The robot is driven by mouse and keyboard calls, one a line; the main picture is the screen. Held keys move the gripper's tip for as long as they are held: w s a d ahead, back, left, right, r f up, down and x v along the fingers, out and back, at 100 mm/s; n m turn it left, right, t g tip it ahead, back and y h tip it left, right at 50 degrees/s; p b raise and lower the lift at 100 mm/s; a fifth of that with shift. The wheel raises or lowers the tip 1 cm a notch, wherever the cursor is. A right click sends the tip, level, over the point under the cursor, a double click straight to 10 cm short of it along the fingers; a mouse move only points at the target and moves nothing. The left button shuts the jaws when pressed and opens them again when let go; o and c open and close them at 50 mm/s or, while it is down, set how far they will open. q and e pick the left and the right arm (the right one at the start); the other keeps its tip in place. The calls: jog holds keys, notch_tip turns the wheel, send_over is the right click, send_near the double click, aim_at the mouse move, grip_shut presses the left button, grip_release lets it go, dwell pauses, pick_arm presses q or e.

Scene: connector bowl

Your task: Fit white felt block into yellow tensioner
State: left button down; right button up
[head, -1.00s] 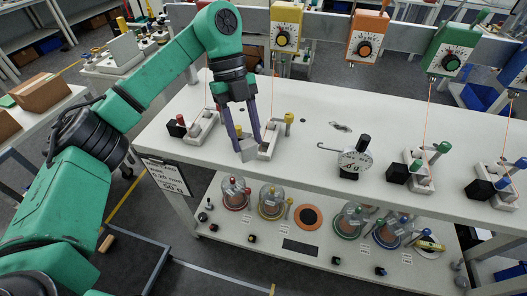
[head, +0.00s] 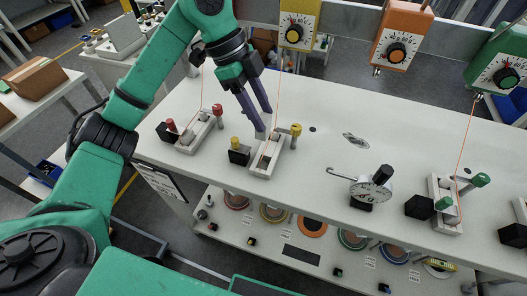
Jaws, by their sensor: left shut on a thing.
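The yellow tensioner (head: 267,160) is a pale base with a slot, a yellow-topped post (head: 296,130) at its right, and a black block with a yellow knob (head: 238,154) at its left. My left gripper (head: 265,118), with purple fingers, comes down over the tensioner's far end. It is shut on the small white felt block (head: 261,132), which is largely hidden by the fingers. The block is at or just above the base; I cannot tell whether it touches. My right gripper is not in view.
The red tensioner (head: 195,135) stands to the left. A round dial gauge (head: 371,189) and the green tensioner (head: 446,204) stand to the right. A yellow dial box (head: 298,28) hangs behind, and an orange thread runs down near my gripper. The tabletop between is mostly clear.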

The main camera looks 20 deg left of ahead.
pick_arm(q)
jog(key=f, duration=0.5)
jog(key=shift+s+a+f+p, duration=0.1)
jog(key=shift+s+f+p, duration=0.1)
jog(key=shift+f+p, duration=0.2)
jog(key=f, duration=0.5)
jog(key=f+p, duration=0.1)
jog(key=f, duration=0.2)
jog(key=shift+w, duration=0.3)
jog(key=shift+f, duration=0.15)
jog(key=shift+c, duration=1.8)
grip_release()
jog(key=shift+w, duration=0.1)
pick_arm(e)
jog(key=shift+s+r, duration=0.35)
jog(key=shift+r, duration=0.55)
pick_arm(q)
jog(key=b+v, duration=0.2)
jog(key=v, duration=1)
jog(key=shift+b, duration=0.35)
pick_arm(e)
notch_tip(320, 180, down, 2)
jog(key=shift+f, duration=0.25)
